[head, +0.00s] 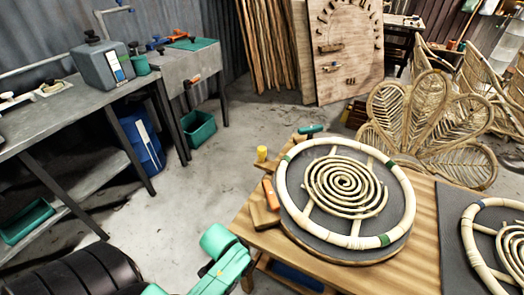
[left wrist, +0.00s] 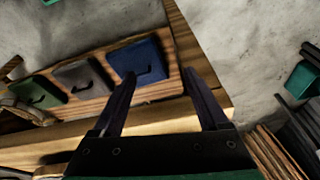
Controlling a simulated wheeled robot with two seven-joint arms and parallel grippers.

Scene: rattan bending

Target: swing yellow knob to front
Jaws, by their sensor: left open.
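The yellow knob (head: 262,153) is small and stands at the left edge of the wooden workbench (head: 420,250), left of the round rattan ring (head: 400,190), in the head view. I cannot pick it out in the left wrist view. My left gripper (left wrist: 160,74) is open in the left wrist view, with nothing between its two dark fingers. In the head view my left arm comes in at the bottom centre, in front of the bench's near left corner, well short of the knob. My right gripper is not in view.
An orange handle (head: 270,194) and a dark green handle (head: 311,128) sit by the ring. Grey floor (head: 200,190) is clear left of the bench.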

